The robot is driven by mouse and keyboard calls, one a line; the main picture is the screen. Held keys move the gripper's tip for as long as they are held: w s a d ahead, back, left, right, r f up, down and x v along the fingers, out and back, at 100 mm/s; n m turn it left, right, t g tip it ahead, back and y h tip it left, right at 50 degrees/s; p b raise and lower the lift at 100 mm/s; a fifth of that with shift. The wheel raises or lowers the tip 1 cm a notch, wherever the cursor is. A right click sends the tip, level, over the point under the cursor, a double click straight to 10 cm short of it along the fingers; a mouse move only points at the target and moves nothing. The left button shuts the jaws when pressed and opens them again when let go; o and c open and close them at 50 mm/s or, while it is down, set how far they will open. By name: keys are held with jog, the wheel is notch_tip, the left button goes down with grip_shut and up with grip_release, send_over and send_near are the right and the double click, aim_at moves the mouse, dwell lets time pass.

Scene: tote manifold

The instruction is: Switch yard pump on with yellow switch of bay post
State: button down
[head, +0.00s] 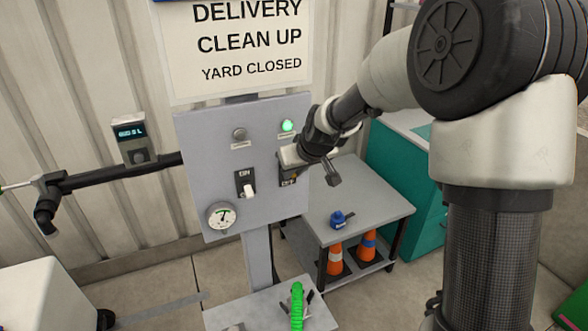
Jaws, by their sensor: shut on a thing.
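The bay post carries a grey panel (212,145) under a sign. My gripper (292,157) is at the panel's right side, shut at the right-hand switch (288,181). My gripper hides most of that switch, so its colour and lever position are hard to see; an OFF label shows below it. A second switch with a white lever (249,189) sits to the left, under an ON label. A green lamp (287,126) at the panel's upper right is lit. A grey lamp (239,134) to its left looks dark.
A grey table (375,208) with a blue object (340,219) stands right of the post, with orange cones (335,260) below. A green coiled hose (297,304) lies in front. A pipe with a display (130,132) runs left.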

dwell(0.3)
jog(key=c, duration=1.7)
grip_release()
jog(key=b+v, duration=0.1)
jog(key=v, duration=1.6)
jog(key=shift+s+d+r, duration=0.1)
jog(key=shift+s, duration=0.05)
